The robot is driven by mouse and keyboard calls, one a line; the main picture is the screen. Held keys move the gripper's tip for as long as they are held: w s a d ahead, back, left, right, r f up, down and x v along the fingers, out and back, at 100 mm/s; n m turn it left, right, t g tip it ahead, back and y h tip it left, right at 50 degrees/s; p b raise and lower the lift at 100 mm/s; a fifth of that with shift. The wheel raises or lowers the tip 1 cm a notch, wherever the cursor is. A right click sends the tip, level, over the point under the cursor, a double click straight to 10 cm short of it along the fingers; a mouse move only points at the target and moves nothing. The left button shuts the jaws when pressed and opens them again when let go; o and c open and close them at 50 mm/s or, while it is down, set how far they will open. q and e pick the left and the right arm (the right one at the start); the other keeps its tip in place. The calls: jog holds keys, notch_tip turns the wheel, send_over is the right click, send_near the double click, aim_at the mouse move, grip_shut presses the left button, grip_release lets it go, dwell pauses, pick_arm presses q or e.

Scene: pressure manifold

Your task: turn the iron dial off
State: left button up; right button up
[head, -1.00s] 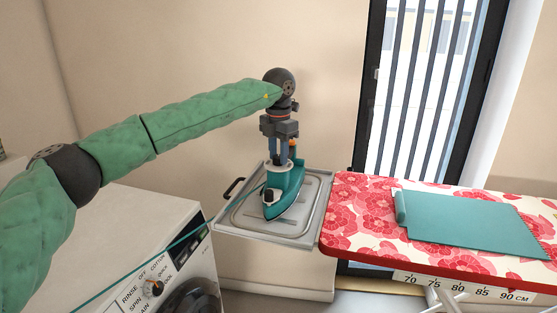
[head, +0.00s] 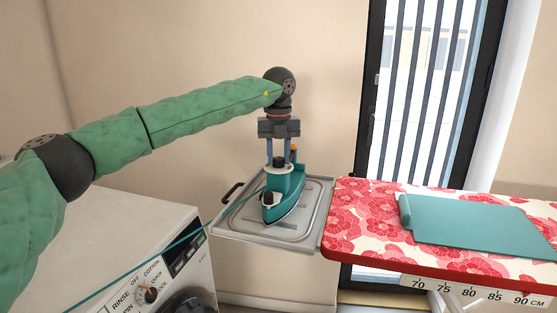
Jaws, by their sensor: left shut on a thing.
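The teal iron (head: 287,192) stands on a grey metal rest at the end of the ironing board, its pointed end toward me. Its dial (head: 280,166) shows as a pale disc with a dark middle on top of the iron. My left gripper (head: 279,160) points straight down from above, its two fingers at the dial and shut on it. The fingertips and the part between them are too small to see clearly. My right gripper is not in view.
The metal rest (head: 229,218) has a raised rim and a dark handle at its left. A teal cord runs left across the white washing machine (head: 150,215). A barred window stands behind.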

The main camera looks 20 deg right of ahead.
aim_at(278, 159)
pick_arm(q)
jog(key=shift+n+b, duration=0.65)
jog(key=shift+n, duration=1.35)
jog(key=o, duration=1)
jog(key=shift+c, duration=0.2)
jog(key=shift+r, duration=0.15)
jog(key=shift+r, duration=3.75)
